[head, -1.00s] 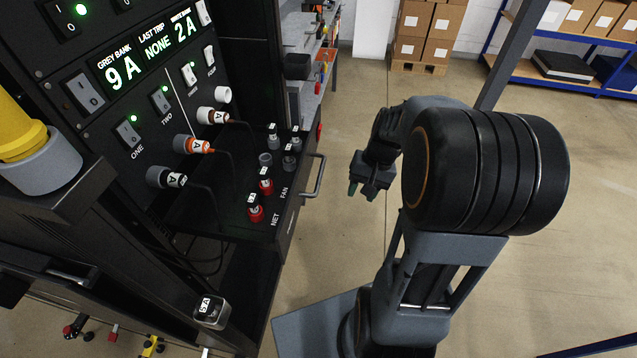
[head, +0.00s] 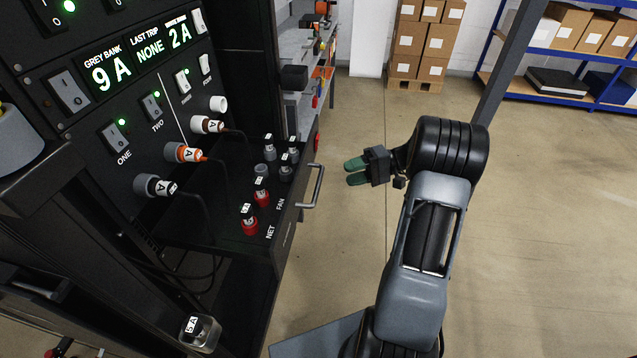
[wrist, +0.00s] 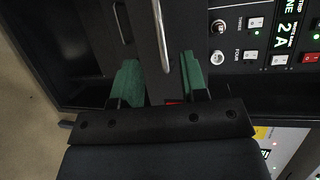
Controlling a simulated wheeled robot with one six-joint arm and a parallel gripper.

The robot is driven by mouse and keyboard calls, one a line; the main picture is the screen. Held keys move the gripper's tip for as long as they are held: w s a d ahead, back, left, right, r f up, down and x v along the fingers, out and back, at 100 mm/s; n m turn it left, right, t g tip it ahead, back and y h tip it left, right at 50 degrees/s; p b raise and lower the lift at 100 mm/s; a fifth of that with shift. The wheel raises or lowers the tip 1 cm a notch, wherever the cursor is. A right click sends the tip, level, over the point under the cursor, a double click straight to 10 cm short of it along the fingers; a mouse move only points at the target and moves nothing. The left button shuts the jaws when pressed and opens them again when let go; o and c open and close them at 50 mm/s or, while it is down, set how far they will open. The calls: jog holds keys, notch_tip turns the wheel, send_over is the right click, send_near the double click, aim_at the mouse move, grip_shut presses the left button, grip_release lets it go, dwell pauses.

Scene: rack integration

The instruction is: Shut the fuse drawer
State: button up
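The fuse drawer (head: 273,224) stands pulled out from the black rack, with several fuses in its top marked NET and FAN. Its silver bar handle (head: 312,187) is on the right-hand front. My gripper (head: 351,172) is to the right of the handle, its green fingers pointing left towards it, apart from it. In the wrist view my gripper (wrist: 160,78) is open, with nothing seen between its green fingers. A silver bar, apparently the drawer handle (wrist: 162,38), shows ahead between the fingers, against a dark panel.
The rack's panel (head: 125,90) carries switches, lit displays and plugs with cables hanging behind the drawer. A clear container labelled 5A (head: 200,332) sits at lower left. A bench (head: 310,60) stands beyond the rack. The floor (head: 530,230) right of my arm is clear.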

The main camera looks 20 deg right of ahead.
aim_at(318, 182)
jog(key=x, duration=0.9)
jog(key=shift+a+f+p, duration=0.1)
jog(key=shift+a+p, duration=0.2)
jog(key=shift+a, duration=0.05)
jog(key=shift+c, duration=0.5)
grip_shut()
